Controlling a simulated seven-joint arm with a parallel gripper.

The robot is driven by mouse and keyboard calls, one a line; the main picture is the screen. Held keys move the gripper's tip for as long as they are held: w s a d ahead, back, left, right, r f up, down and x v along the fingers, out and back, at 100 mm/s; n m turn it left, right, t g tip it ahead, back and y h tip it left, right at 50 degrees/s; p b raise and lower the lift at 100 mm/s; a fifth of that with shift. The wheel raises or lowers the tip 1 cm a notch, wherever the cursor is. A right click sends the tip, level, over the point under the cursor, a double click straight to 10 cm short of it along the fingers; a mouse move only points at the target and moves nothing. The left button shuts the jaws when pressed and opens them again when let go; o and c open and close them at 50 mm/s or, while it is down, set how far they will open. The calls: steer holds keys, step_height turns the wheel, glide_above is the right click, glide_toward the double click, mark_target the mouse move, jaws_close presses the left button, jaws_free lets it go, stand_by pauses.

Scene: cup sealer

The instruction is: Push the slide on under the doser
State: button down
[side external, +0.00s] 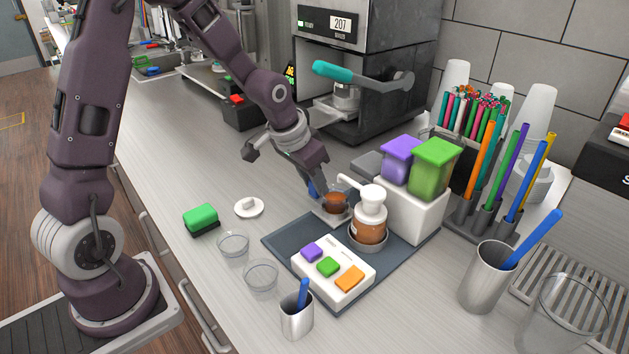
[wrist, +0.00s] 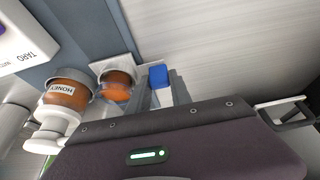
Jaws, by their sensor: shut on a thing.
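The slide (wrist: 103,66) is a pale plate carrying a small clear cup (side external: 336,203) with amber contents. Its blue handle (wrist: 158,77) sits between my fingertips, and some blue shows beside the cup in the side view (side external: 312,188). My gripper (wrist: 163,90) is shut on this blue handle, reaching down from the back. The doser (side external: 370,218) is a honey-labelled pump bottle with a white head, standing beside the cup. Its spout (side external: 353,186) points toward the cup and appears above it; exact alignment is unclear. My gripper hides part of the slide.
A white button panel (side external: 334,271) lies on the dark mat (side external: 284,237) in front. A white box (side external: 418,214) with purple and green containers stands right of the doser. Two clear cups, a green sponge (side external: 201,217) and a white lid (side external: 249,207) lie left.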

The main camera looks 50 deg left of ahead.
steer(key=w, duration=0.9)
steer(key=shift+w+r, duration=0.1)
steer(key=shift+w, duration=0.2)
steer(key=c, duration=1.4)
jaws_free()
steer(key=shift+c, duration=0.2)
steer(key=v, duration=0.7)
steer(key=shift+s, duration=0.1)
